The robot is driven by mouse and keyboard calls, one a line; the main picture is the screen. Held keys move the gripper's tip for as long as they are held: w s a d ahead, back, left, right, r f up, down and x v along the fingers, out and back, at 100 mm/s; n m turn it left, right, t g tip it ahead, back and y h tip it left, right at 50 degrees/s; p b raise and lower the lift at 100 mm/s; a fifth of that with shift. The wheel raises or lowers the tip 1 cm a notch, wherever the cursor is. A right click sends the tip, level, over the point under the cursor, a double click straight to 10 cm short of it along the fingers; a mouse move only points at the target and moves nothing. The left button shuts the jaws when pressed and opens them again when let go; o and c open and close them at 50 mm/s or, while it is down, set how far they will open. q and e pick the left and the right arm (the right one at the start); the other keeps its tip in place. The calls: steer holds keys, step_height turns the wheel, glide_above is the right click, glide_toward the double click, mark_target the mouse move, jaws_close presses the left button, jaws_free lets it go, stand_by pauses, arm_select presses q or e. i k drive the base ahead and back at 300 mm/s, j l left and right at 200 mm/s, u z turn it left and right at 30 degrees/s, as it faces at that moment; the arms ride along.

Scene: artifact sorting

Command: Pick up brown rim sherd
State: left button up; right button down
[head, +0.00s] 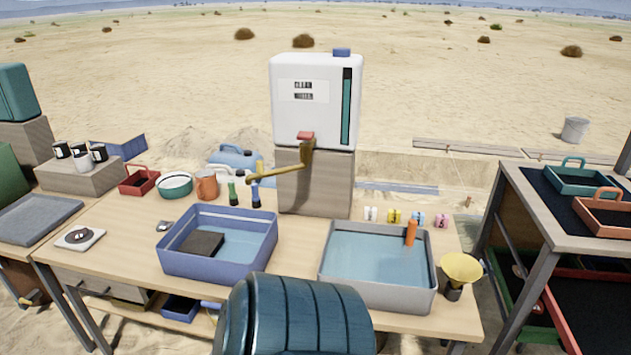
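I cannot make out a brown rim sherd anywhere in the head view. A blue basin (171,258) with water stands on the table's left half, with a dark block (203,244) in it. A grey basin (377,293) with water stands to the right, and an orange upright object (411,233) is at its far right corner. Neither of my grippers is in view.
A white water tank (300,118) with a brass tap stands on a block behind the basins. A large teal ribbed shape (295,318) hides the table's front middle. A brown mug (207,186), small red tray (139,181) and yellow funnel (461,269) also stand there. Orange tray (603,218) is right.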

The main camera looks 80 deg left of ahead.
mark_target(75, 235)
steer(key=u, duration=4.05)
steer(key=z, duration=0.4)
steer(key=i+j+z, duration=0.2)
steer(key=j+z, duration=0.2)
steer(key=i+j+z, duration=0.15)
steer(key=j+z, duration=0.3)
steer(key=i+j+z, duration=0.15)
steer(key=j, duration=0.45)
steer(key=j+z, duration=0.1)
steer(key=j, duration=0.55)
steer(key=i+j+z, duration=0.15)
steer(key=j, duration=0.5)
